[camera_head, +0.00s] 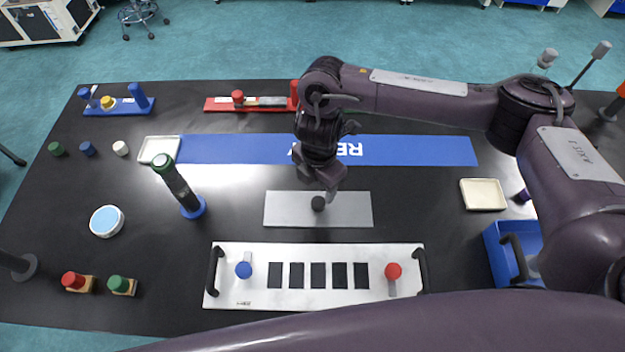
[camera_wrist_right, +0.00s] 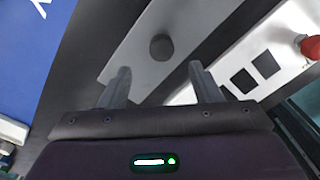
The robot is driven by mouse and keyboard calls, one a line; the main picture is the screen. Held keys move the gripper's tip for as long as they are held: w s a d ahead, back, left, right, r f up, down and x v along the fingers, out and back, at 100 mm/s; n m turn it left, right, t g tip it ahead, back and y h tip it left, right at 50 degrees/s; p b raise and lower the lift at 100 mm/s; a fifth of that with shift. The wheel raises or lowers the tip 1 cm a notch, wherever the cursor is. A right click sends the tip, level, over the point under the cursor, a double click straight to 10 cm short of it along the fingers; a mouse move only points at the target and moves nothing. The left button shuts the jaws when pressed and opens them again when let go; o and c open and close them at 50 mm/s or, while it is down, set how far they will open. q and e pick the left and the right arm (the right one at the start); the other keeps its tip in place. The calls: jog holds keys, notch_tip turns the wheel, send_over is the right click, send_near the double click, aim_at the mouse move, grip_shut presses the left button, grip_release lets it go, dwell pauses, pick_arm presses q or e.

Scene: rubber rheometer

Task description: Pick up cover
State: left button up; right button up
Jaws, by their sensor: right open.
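The cover looks to be the flat grey plate (camera_head: 285,210) with a round black knob (camera_head: 318,203) at its middle, lying on the black table. In the right wrist view the plate (camera_wrist_right: 130,62) and its dark knob (camera_wrist_right: 162,47) show just beyond the fingertips. My right gripper (camera_head: 329,192) hangs from above, close to the knob. In the wrist view its fingers (camera_wrist_right: 160,75) are open and apart, with nothing between them; the knob is ahead of the gap. My left gripper is not in view.
A white panel (camera_head: 350,252) with black handles, dark squares, a blue knob and a red knob lies in front of the plate. A blue lettered strip (camera_head: 230,150) lies behind it. A dark green-topped cylinder (camera_head: 175,182) stands left; a blue bin (camera_head: 494,250) is right.

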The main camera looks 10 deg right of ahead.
aim_at(318, 201)
jog(key=f, duration=0.2)
jog(key=f+b, duration=0.1)
jog(key=f, duration=0.1)
jog(key=shift+s+d, duration=0.1)
jog(key=shift+s, duration=0.25)
jog(key=f, duration=0.3)
jog(key=shift+w+f+p, duration=0.15)
jog(key=shift+w+p, duration=0.1)
jog(key=shift+p, duration=0.05)
jog(key=c, duration=1.2)
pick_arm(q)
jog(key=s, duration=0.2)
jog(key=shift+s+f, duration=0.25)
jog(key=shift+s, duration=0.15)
